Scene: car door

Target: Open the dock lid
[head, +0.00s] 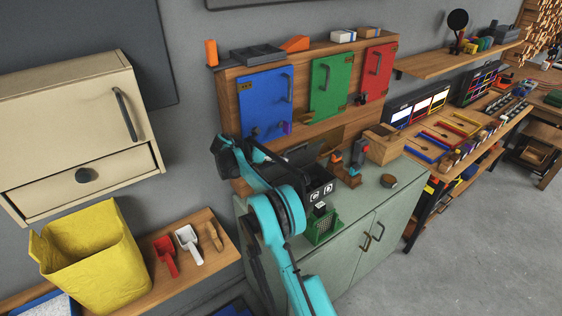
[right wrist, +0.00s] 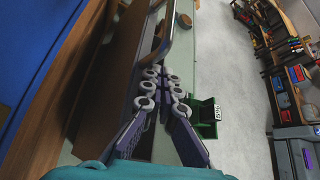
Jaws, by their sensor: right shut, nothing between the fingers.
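I cannot tell for certain which part is the dock lid. A dark box with white letter labels (head: 321,191) stands on the green cabinet, behind my teal arm. A green open holder (head: 322,228) is just in front of it; a green holder with a white label (right wrist: 206,118) also shows in the right wrist view. My right gripper (right wrist: 164,84) is shut and empty, its purple fingers close below a curved metal handle (right wrist: 171,32) beside a brown wooden panel (right wrist: 110,75). In the head view its fingers are largely hidden. My left gripper is not in view.
A blue door (head: 265,100), green door (head: 332,84) and red door (head: 377,71) are on the wooden wall cabinet. A yellow bin (head: 95,260) and scoops are at lower left. Crowded workbenches stand at right. Open grey floor (head: 450,270) lies at lower right.

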